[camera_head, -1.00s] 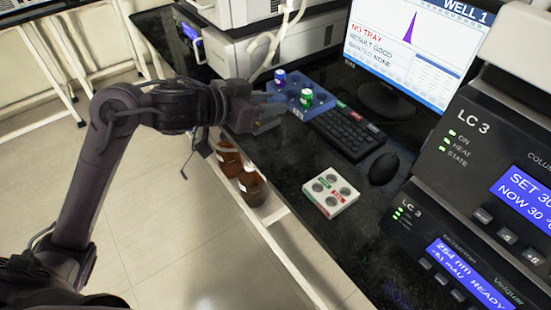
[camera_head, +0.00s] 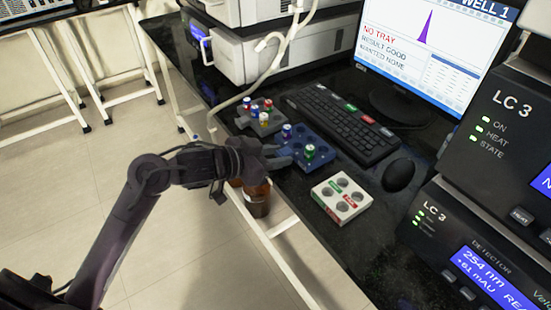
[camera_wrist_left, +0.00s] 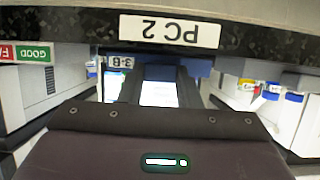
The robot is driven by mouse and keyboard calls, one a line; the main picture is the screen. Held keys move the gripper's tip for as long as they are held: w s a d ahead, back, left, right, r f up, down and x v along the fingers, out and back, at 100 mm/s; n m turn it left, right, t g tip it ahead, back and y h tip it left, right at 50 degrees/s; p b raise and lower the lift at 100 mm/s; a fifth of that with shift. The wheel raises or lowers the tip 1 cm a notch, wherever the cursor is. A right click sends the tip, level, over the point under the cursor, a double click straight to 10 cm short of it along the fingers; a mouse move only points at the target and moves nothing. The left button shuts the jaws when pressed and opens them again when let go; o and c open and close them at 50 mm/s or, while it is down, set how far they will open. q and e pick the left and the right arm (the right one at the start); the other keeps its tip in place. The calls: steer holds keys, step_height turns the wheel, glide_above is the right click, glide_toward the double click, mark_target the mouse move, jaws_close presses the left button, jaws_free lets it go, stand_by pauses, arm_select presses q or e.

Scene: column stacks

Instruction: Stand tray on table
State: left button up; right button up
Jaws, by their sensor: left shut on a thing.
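The blue tray (camera_head: 324,158) is at the black table's front-left edge, left of the keyboard. It carries a blue-capped vial (camera_head: 286,131) and a green-capped vial (camera_head: 309,153). My left gripper (camera_head: 274,155) is shut on its near side. In the left wrist view, which is upside down, the fingers (camera_wrist_left: 160,84) meet the tray (camera_wrist_left: 196,67), whose label reads 3-B. The table edge (camera_wrist_left: 270,33), labelled PC 2, lies right by the tray. I cannot tell whether the tray touches the table. My right gripper is not in view.
A grey tray (camera_head: 244,122) with several capped vials stands just behind-left. A white tray (camera_head: 343,205) with red and green labels stands to the right, and the keyboard (camera_head: 338,118) and mouse (camera_head: 398,175) are behind. A brown bottle (camera_head: 257,200) is below the table edge.

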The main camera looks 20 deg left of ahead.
arm_select(q)
steer(key=shift+f, duration=0.1)
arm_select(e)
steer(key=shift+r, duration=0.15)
arm_select(q)
steer(key=shift+f, duration=0.2)
steer(key=o, duration=1)
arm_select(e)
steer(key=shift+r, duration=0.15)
